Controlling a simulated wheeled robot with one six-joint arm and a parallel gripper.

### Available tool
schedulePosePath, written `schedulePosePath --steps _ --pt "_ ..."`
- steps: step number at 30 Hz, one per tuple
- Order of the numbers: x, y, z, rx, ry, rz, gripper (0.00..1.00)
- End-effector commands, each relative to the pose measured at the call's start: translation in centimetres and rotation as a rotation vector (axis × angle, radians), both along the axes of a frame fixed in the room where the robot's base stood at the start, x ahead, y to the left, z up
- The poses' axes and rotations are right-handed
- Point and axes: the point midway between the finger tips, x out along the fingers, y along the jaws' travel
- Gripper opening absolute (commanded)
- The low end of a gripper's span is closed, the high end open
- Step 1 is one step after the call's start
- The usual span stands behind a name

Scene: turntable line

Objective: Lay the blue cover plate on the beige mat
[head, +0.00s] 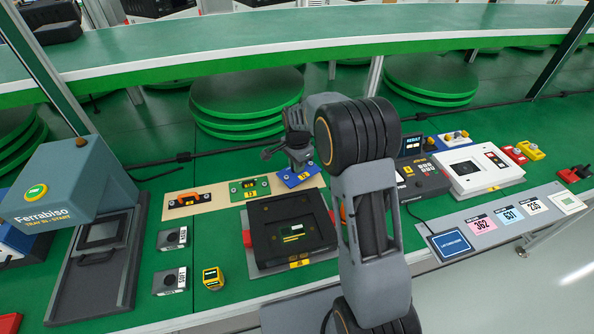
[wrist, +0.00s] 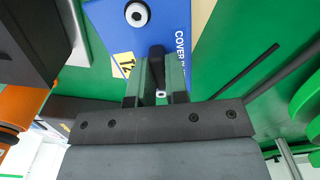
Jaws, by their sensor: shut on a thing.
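The blue cover plate (head: 290,181) is at the right end of the beige mat (head: 220,197) in the head view. In the wrist view the blue plate (wrist: 175,22) shows white "COVER" lettering, a round white-and-black spot and a yellow label at its edge. My gripper (head: 298,160) is right over the plate. In the wrist view my gripper's fingers (wrist: 157,86) are shut on the plate's dark upright grip. A beige strip of mat (wrist: 202,14) shows beside the plate. I cannot tell whether the plate touches the mat or hangs just above it.
On the mat, left of the blue plate, lie a green plate (head: 248,189) and a plate with an orange part (head: 189,199). A black tray unit (head: 290,232) stands in front. A grey press (head: 75,185) is at left, control boxes (head: 476,168) at right.

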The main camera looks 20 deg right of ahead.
Motion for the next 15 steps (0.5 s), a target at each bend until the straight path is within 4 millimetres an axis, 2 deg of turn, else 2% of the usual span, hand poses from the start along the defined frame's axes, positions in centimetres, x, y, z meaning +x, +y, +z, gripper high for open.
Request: schedulePosePath --steps 3,6,15 --pt "-0.1 0.0 -1.8 0.0 0.004 0.0 0.0" --pt "-0.1 0.0 -2.8 -0.001 0.004 0.0 0.0" --pt "-0.1 0.0 -2.9 0.0 0.002 0.0 0.0"
